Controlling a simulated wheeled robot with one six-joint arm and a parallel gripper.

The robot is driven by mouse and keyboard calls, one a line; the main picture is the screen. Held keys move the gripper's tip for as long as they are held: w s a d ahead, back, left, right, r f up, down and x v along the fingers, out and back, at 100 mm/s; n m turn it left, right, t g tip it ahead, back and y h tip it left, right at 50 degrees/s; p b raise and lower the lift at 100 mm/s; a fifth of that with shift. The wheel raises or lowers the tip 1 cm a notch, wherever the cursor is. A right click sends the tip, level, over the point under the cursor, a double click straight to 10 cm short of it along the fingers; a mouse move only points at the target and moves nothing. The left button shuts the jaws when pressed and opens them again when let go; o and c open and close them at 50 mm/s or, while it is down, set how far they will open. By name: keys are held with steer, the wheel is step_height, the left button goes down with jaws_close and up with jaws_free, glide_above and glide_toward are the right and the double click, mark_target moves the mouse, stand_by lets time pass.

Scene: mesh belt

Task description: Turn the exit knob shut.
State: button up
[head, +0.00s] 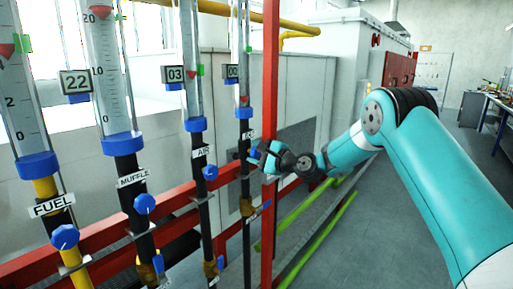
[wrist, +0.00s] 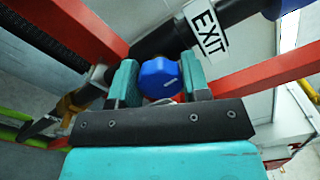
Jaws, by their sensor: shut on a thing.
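The exit knob (wrist: 160,77) is a blue faceted knob on a black pipe (wrist: 165,36), beside a white tag reading EXIT (wrist: 206,32). My gripper (wrist: 159,80) is shut on the knob, with a teal finger pad on either side of it. In the head view my gripper (head: 262,154) reaches in from the right at the rightmost gauge tube (head: 241,70), past a red upright post. There the knob is mostly hidden by my gripper, and the EXIT tag is partly hidden. I cannot tell how far the knob is turned.
Gauge tubes tagged FUEL (head: 52,206), MUFFLE (head: 133,177) and AIR (head: 203,151) stand to the left, each with its own blue knob. The red post (head: 270,60) stands close by my gripper, and red rails (head: 95,238) run across the pipes. Open floor (head: 385,215) lies to the right.

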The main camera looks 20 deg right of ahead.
steer(key=shift+d+r+m+p, duration=0.1)
steer(key=shift+m+p, duration=0.35)
steer(key=shift+m, duration=0.35)
steer(key=o, duration=0.9)
steer(key=shift+o, duration=0.2)
steer(key=shift+s+d+f, duration=0.2)
steer(key=shift+s+d, duration=0.1)
steer(key=shift+s, duration=0.1)
steer(key=b+v, duration=0.6)
steer(key=v, duration=1)
steer(key=shift+r, duration=0.2)
steer(key=shift+s, duration=0.15)
